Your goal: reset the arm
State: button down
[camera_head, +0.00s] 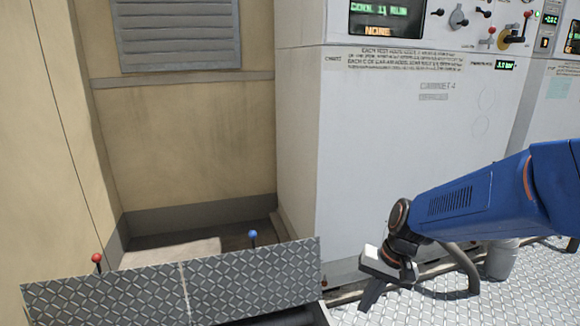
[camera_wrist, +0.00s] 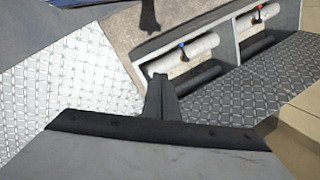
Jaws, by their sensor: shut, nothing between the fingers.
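My blue arm reaches in from the right in the head view. My gripper (camera_head: 372,293) hangs at its end, pointing down, just right of the raised diamond-plate panels. In the wrist view my gripper (camera_wrist: 160,82) shows as dark fingers together with nothing between them. The fingers appear near the edge of an open floor trench with pipes; I cannot tell their height above it. Nothing is seen touching the gripper.
A grey cabinet (camera_head: 400,150) with displays and switches stands behind. Diamond-plate panels (camera_head: 250,280) stand tilted at the front. A red-knobbed lever (camera_head: 97,259) and a blue-knobbed lever (camera_head: 252,236) rise behind them. Pipes (camera_wrist: 185,55) lie in the trench.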

jog(key=s+d+r+n+t+h, duration=0.1)
jog(key=s+d+r+t, duration=0.1)
jog(key=s+d+r, duration=0.2)
jog(key=s+d+r+n+t+h, duration=0.2)
jog(key=s+d+r, duration=0.3)
jog(key=s, duration=0.5)
jog(key=shift+s+d+r+t, duration=0.3)
jog(key=shift+s+r+t, duration=0.1)
jog(key=shift+r, duration=0.6)
jog(key=shift+a, duration=0.1)
